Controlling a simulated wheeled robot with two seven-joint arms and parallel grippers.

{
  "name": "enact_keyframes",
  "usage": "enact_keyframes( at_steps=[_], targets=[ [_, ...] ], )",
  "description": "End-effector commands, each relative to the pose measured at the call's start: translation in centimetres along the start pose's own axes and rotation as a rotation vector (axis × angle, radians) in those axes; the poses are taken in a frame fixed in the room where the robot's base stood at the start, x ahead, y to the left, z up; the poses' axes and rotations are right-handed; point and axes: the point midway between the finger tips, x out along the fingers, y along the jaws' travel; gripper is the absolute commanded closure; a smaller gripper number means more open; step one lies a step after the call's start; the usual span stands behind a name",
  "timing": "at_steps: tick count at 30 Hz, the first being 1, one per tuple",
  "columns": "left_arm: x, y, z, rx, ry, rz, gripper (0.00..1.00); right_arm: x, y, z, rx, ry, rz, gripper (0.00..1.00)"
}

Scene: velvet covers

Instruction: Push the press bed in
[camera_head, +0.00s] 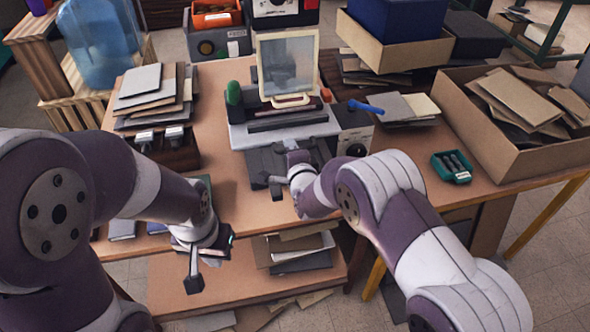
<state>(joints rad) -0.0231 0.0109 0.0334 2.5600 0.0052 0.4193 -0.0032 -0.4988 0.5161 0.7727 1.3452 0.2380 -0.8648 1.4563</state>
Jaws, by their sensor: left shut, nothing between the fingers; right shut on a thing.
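The press (285,130) stands at the middle of the table, with an upright pale-framed panel (288,66) above it. Its dark grey press bed (262,163) sticks out from the press toward me. My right gripper (278,186) is at the front edge of the bed and is shut on it; my wrist hides part of the contact. My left gripper (193,276) is shut and empty, in front of the table's front edge, left of and below the bed.
A green-topped object (233,93) and a blue-handled lever (366,107) flank the press. Stacked boards (153,92) and stamps (160,138) lie at left. A teal tray (452,168) and a box of cardboard (520,112) are at right. Bare tabletop lies left of the bed.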

Motion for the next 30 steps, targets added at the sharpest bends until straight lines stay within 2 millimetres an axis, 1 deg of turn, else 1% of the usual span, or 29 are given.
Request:
enact_keyframes(
  at_steps=[1,6,16,17,18,26,29,30],
  targets=[
    [0.46,0.0,0.05,0.0,0.0,0.0,1.0,0.4,0.19,-0.03,0.001,0.001,0.0,1.0],
    [0.68,0.0,0.08,0.0,0.0,0.0,1.0,1.0,-0.05,-0.01,0.0,0.0,0.002,1.0],
    [0.64,0.0,0.07,0.0,0.0,0.0,1.0,1.04,-0.12,-0.01,0.0,0.0,0.003,1.0],
    [0.64,0.0,0.07,0.0,0.0,0.0,1.0,1.04,-0.11,0.0,0.0,0.0,0.003,0.74],
    [0.64,0.0,0.07,0.0,0.0,0.0,1.0,1.04,-0.12,0.0,0.0,0.0,0.003,0.65],
    [0.64,0.0,0.07,0.0,0.0,0.0,1.0,1.02,-0.16,0.01,0.0,0.0,0.002,0.65],
    [0.65,0.0,0.07,0.0,0.0,0.0,1.0,0.54,-0.25,0.03,0.0,0.0,0.001,0.65],
    [0.66,0.0,0.08,0.0,0.0,0.0,1.0,0.1,-0.22,0.04,0.0,0.0,0.002,0.65]
  ],
)
